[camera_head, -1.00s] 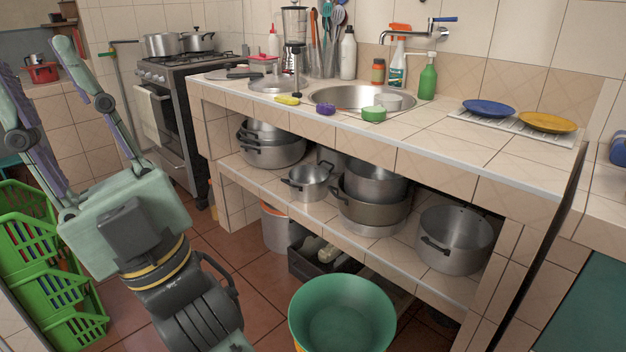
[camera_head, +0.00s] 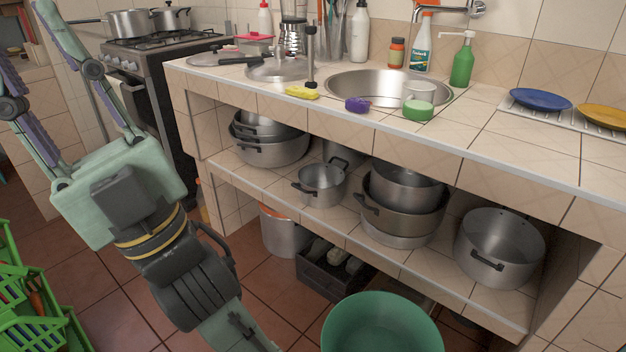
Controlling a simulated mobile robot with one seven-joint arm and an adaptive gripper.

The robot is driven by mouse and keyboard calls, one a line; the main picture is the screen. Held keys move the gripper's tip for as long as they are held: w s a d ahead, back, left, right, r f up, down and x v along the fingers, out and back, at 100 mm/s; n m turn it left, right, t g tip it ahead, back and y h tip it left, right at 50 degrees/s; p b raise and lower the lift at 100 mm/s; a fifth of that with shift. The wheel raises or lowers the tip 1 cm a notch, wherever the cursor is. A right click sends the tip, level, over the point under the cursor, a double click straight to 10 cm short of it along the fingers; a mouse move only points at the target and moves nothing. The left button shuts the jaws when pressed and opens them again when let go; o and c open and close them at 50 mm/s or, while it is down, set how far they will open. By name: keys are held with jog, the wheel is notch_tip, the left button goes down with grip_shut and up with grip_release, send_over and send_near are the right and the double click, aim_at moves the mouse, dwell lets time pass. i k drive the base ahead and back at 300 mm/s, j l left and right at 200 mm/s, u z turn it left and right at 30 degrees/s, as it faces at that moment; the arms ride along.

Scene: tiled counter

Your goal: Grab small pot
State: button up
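The small pot (camera_head: 322,184) is a silver metal pot with two dark handles. It stands upright on the tiled shelf under the counter, between stacked pots on its left and on its right. My gripper (camera_head: 22,52) is at the upper left, with its two long green and purple fingers spread wide apart. It is open, and nothing shows between the fingers. It is well to the left of the small pot and apart from it. The upper ends of the fingers are near or beyond the picture edge.
Larger pots stand stacked at the shelf's left (camera_head: 268,150) and right (camera_head: 402,205), with a big pot (camera_head: 499,248) farther right. The counter's front edge (camera_head: 400,140) overhangs the shelf. A green tub (camera_head: 382,325), a dark crate (camera_head: 330,272) and green baskets (camera_head: 30,320) stand on the floor.

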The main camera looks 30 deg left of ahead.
aim_at(320, 185)
jog(key=i+j, duration=0.15)
jog(key=j, duration=0.25)
jog(key=i+j, duration=0.15)
jog(key=j, duration=0.3)
jog(key=i+j, duration=0.1)
jog(key=j, duration=0.3)
jog(key=i+j, duration=0.15)
jog(key=j, duration=0.3)
jog(key=i+j, duration=0.15)
jog(key=j, duration=0.25)
jog(key=i+l, duration=0.25)
jog(key=i, duration=0.05)
